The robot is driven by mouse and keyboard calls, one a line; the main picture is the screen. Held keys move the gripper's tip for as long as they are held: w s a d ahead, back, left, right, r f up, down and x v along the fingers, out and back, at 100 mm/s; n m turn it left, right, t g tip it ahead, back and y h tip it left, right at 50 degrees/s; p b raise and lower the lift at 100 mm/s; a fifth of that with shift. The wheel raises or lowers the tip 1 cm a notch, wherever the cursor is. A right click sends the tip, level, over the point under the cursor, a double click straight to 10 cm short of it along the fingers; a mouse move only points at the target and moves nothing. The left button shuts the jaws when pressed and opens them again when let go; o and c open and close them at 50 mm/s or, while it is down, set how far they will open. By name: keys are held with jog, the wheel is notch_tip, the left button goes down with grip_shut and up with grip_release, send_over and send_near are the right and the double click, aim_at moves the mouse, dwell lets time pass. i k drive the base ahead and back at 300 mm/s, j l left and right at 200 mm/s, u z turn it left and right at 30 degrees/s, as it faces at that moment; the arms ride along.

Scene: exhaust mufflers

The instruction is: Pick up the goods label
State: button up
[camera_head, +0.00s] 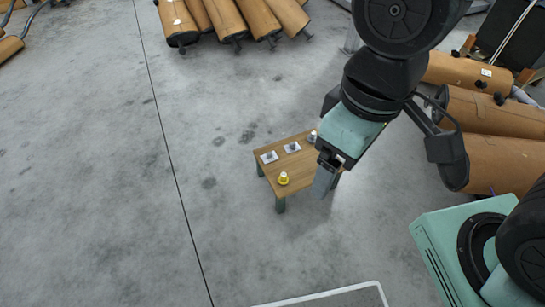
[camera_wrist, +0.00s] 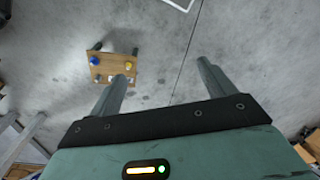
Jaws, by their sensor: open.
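Two small white label-like cards, one at the left (camera_head: 269,157) and one farther right (camera_head: 292,147), lie on a low wooden table (camera_head: 302,166). Each has a dark mark or piece on it. I cannot tell which is the goods label. My gripper (camera_head: 323,181) hangs in front of the table's right side in the head view and hides part of it. In the wrist view my gripper (camera_wrist: 162,70) has its two fingers wide apart with nothing between them. The table (camera_wrist: 108,68) shows beyond the left finger, small and some way off.
A yellow item with a white top (camera_head: 283,179) stands at the table's near edge. A grey item (camera_head: 312,136) is at the far right corner. Brown mufflers (camera_head: 500,160) lie along the right, others (camera_head: 235,17) at the back. The floor left of the table is clear.

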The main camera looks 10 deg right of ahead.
aim_at(271, 156)
jog(key=z, duration=2.9)
jog(key=u, duration=0.5)
jog(key=k+u, duration=0.1)
jog(key=u, duration=1.35)
jog(key=j+u, duration=0.1)
jog(key=u, duration=0.35)
jog(key=j+u, duration=0.1)
jog(key=u, duration=0.4)
jog(key=i+j+z, duration=0.35)
jog(key=i+j, duration=0.2)
jog(key=i+j+z, duration=0.3)
jog(key=i+j, duration=0.15)
jog(key=j, duration=0.25)
jog(key=i+j+z, duration=0.2)
jog(key=j, duration=0.15)
jog(key=i+j+z, duration=0.15)
jog(key=j, duration=0.25)
jog(key=i, duration=0.05)
